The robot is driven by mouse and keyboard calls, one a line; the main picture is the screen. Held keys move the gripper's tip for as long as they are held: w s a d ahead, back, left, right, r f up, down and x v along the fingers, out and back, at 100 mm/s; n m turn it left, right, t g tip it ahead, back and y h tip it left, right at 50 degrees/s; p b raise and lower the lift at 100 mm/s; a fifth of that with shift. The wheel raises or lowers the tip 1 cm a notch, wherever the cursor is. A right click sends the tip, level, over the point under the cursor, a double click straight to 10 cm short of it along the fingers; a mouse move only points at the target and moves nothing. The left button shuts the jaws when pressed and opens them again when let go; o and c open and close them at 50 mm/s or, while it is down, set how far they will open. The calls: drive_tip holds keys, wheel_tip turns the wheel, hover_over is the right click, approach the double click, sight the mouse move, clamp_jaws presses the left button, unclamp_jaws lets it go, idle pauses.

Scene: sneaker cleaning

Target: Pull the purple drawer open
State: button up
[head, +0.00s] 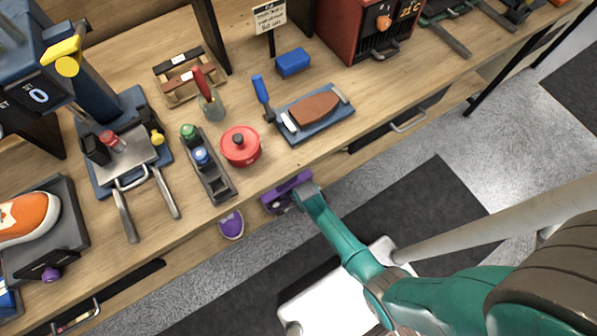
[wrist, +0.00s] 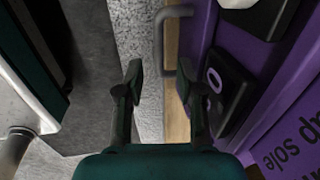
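The purple drawer (head: 283,190) stands partly out below the front edge of the workbench in the head view. In the wrist view, its purple inside (wrist: 245,45) fills the right, holding a black item and a white item, with lettering ending in "sole". A wooden front strip (wrist: 178,120) carries a grey bar handle (wrist: 159,42). My gripper (wrist: 160,82) is open, with one finger left of the handle bar and the other near the drawer's front and handle end. I see nothing between the fingers, and contact is unclear. In the head view, my gripper (head: 303,193) is beside the drawer.
The workbench (head: 350,150) holds a red pot (head: 240,146), a dark bottle caddy (head: 218,183) and a blue tray (head: 340,124) near its front edge. A dark mat (head: 440,195) lies on the floor.

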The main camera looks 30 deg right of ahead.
drive_tip(key=shift+w+f, duration=0.15)
drive_tip(key=shift+f, duration=0.55)
drive_tip(key=shift+w+f, duration=0.1)
drive_tip(key=shift+f, duration=0.55)
clamp_jaws()
